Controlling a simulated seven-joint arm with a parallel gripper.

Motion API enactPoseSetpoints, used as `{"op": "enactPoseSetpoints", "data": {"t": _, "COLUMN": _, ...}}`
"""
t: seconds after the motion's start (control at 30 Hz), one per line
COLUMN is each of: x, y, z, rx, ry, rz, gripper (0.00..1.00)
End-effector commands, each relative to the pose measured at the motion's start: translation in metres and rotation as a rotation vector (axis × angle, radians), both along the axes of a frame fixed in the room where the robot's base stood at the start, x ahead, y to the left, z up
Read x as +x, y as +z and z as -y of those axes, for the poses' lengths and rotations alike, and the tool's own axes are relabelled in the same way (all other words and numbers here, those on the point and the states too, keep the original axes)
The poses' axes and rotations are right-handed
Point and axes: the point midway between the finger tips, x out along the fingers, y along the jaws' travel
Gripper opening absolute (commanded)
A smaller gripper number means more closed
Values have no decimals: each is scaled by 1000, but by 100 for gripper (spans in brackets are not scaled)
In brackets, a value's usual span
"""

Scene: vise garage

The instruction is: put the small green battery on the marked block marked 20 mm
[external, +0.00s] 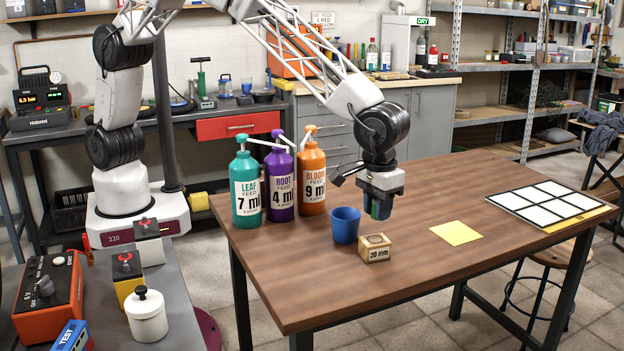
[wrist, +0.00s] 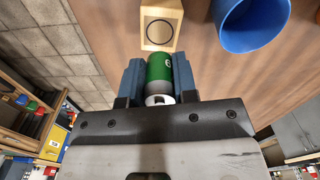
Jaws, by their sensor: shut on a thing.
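My gripper (external: 381,206) is above the table, just right of and above the marked block. In the wrist view my gripper (wrist: 160,80) is shut on the small green battery (wrist: 159,68), which has a green body and a pale end. In the external view the battery is mostly hidden between the fingers. The marked block (external: 374,252) is a small wooden block labelled 20 mm on its front, standing on the table. Its top with a dark ring shows in the wrist view (wrist: 161,27), just beyond the battery. The battery appears apart from the block.
A blue cup (external: 345,224) stands close behind and left of the block. Teal (external: 246,190), purple (external: 279,182) and orange (external: 311,176) pump bottles stand at the back left. A yellow square (external: 454,233) and a white grid board (external: 549,203) lie to the right. The table's front (external: 335,295) is clear.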

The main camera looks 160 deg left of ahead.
Motion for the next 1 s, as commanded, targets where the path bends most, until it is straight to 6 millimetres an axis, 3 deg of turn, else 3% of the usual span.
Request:
{"op": "enactPoseSetpoints", "data": {"t": 0.23, "x": 0, "y": -9, "z": 0, "rx": 0, "ry": 0, "rz": -1, "gripper": 3}}
{"op": "enactPoseSetpoints", "data": {"t": 0.6, "x": 0, "y": -48, "z": 0, "rx": 0, "ry": 0, "rz": 0, "gripper": 3}}
{"op": "enactPoseSetpoints", "data": {"t": 1.0, "x": 0, "y": -51, "z": 0, "rx": 0, "ry": 0, "rz": 0, "gripper": 3}}
